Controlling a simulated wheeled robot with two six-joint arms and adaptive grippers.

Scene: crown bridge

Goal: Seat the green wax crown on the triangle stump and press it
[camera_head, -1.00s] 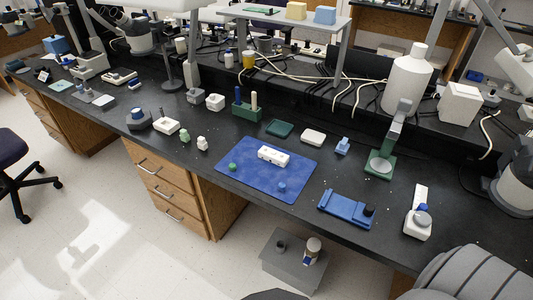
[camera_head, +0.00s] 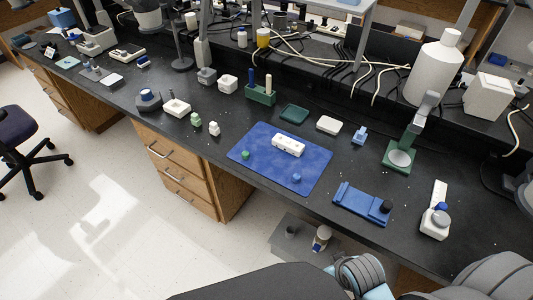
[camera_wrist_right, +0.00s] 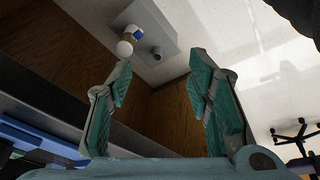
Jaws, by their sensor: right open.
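A small green piece (camera_head: 246,155), seemingly the green wax crown, lies on the left part of the blue mat (camera_head: 262,164) in the head view. A white block (camera_head: 288,145) with small dark marks on top sits on the mat's far half; the shape of any stump on it is too small to tell. A small blue piece (camera_head: 297,177) lies near the mat's front right. My right gripper (camera_wrist_right: 160,68) is open and empty in the right wrist view, below bench level with wood panels and floor beyond. My left gripper is not in view.
A blue holder (camera_head: 360,204) lies right of the mat, with a white device (camera_head: 436,215) farther right. A green stand (camera_head: 399,158), a white dish (camera_head: 329,125) and a green rack (camera_head: 261,94) stand behind. A grey box (camera_head: 295,236) is on the floor before the bench.

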